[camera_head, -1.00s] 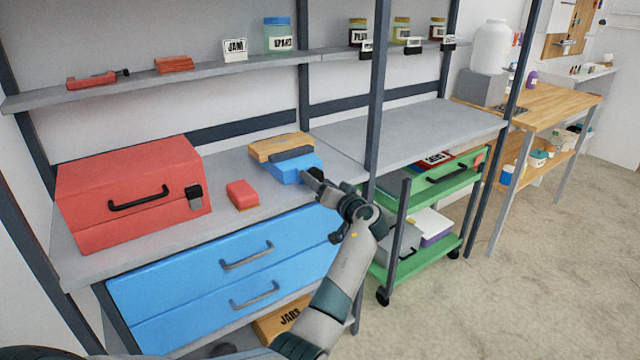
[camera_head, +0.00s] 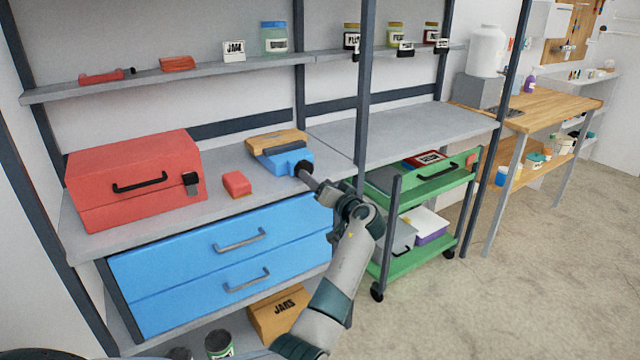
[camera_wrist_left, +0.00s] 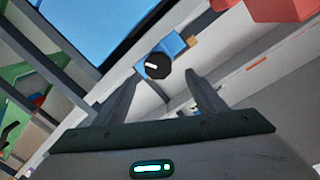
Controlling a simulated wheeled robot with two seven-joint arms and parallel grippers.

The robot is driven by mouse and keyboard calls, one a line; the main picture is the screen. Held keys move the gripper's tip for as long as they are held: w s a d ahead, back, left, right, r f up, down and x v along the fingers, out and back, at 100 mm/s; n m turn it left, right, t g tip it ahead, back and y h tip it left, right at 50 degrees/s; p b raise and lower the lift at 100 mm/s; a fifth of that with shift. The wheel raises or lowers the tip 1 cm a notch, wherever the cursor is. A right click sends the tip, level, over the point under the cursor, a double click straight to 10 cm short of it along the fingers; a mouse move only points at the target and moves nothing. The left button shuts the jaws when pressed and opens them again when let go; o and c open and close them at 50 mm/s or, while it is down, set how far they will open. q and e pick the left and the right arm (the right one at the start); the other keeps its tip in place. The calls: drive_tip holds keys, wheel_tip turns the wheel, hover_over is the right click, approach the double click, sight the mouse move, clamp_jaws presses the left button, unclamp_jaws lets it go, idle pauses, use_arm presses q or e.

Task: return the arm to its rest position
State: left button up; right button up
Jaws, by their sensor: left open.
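My left arm (camera_head: 335,275) rises from the lower left of the head view and reaches toward the workbench. Its gripper (camera_head: 308,180) is at the bench's front edge, close to a blue tool (camera_head: 285,160) with a black knob and a wooden part. In the left wrist view the gripper (camera_wrist_left: 157,85) has its two fingers spread apart with nothing held between them. The blue tool's black knob (camera_wrist_left: 158,66) shows beyond the fingertips. Whether a finger touches the tool cannot be told. My right gripper is not in view.
A red toolbox (camera_head: 135,180) and a small red block (camera_head: 236,184) stand on the grey bench, left of the tool. Blue drawers (camera_head: 215,265) are below. A dark post (camera_head: 361,110) and a green cart (camera_head: 425,190) stand close right of the arm. Open floor (camera_head: 540,270) lies right.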

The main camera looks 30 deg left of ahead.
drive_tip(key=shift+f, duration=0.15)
use_arm(q)
drive_tip(key=s+d+f+m+h+p, duration=0.1)
drive_tip(key=s+d+f+m+h, duration=0.3)
drive_tip(key=f, duration=0.9)
drive_tip(key=s+d+f+m+h+p, duration=0.1)
drive_tip(key=s+d+f+h, duration=0.35)
drive_tip(key=f, duration=0.85)
drive_tip(key=s+d+f+m+h+p, duration=0.1)
drive_tip(key=s+d+f+m+h, duration=0.15)
drive_tip(key=s+d+f, duration=0.7)
drive_tip(key=s+d+f+g+h, duration=0.1)
drive_tip(key=s+d+f, duration=0.3)
drive_tip(key=s+f, duration=0.4)
drive_tip(key=s+d+f+g+h, duration=0.1)
drive_tip(key=s+d+f, duration=0.4)
drive_tip(key=s, duration=0.8)
drive_tip(key=s+d+f+h, duration=0.3)
drive_tip(key=s+d+f, duration=0.1)
drive_tip(key=s+f, duration=0.7)
drive_tip(key=shift+s+d+f+m+g+h, duration=0.25)
drive_tip(key=shift+d+f+m+g+h, duration=0.1)
drive_tip(key=shift+f+g, duration=0.1)
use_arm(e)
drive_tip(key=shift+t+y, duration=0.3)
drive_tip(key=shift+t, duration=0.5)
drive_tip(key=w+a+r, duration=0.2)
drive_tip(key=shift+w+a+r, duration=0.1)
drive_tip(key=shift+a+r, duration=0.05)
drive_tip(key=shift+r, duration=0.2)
